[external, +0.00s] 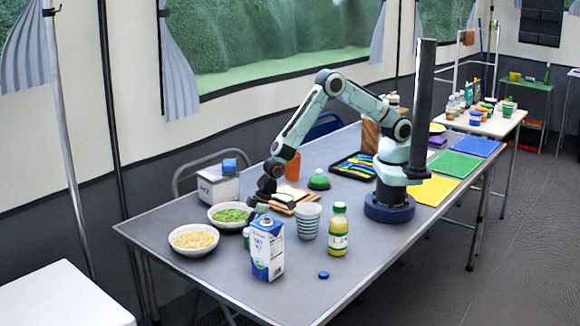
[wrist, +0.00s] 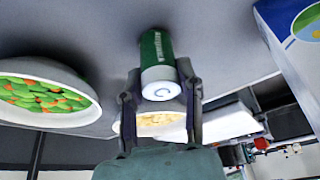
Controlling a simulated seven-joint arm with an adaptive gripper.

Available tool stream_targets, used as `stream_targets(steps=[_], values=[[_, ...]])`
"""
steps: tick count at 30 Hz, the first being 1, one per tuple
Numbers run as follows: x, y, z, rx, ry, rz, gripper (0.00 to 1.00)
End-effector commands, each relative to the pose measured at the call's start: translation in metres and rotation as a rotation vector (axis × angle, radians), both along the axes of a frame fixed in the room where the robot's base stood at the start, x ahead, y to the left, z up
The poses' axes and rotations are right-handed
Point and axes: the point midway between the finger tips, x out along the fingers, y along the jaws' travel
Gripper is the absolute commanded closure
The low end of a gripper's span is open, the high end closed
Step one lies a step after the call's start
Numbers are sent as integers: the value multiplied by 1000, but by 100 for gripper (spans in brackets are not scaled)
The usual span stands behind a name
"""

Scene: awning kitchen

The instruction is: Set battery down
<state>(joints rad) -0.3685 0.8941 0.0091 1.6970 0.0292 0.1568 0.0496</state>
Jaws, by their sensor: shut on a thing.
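The battery (wrist: 157,52) is a green and white cylinder, its white end facing the camera in the wrist view. My gripper (wrist: 161,88) is shut on it, with one dark finger on each side. In the external view my gripper (external: 257,206) points down between the bowls and the milk carton. The battery (external: 246,238) shows there as a small green shape low over the grey table (external: 205,283), partly hidden by the carton. I cannot tell whether it touches the table.
A bowl of peas and carrots (external: 231,215), a bowl of pale food (external: 193,239) and a blue-white carton (external: 267,248) stand close around my gripper. A striped cup (external: 309,222), a juice bottle (external: 338,229) and a blue cap (external: 323,275) are to the right. The table's front left is clear.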

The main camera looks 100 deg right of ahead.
Motion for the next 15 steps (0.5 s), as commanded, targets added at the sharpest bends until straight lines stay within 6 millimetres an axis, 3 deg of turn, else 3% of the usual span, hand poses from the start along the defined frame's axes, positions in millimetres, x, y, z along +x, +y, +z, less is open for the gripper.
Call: stream_targets(steps=[2,3,5,15], values=[[0,0,-3,0,0,0,100],[0,0,-3,0,1,0,56],[0,0,-2,0,0,0,39],[0,0,0,0,0,0,39]])
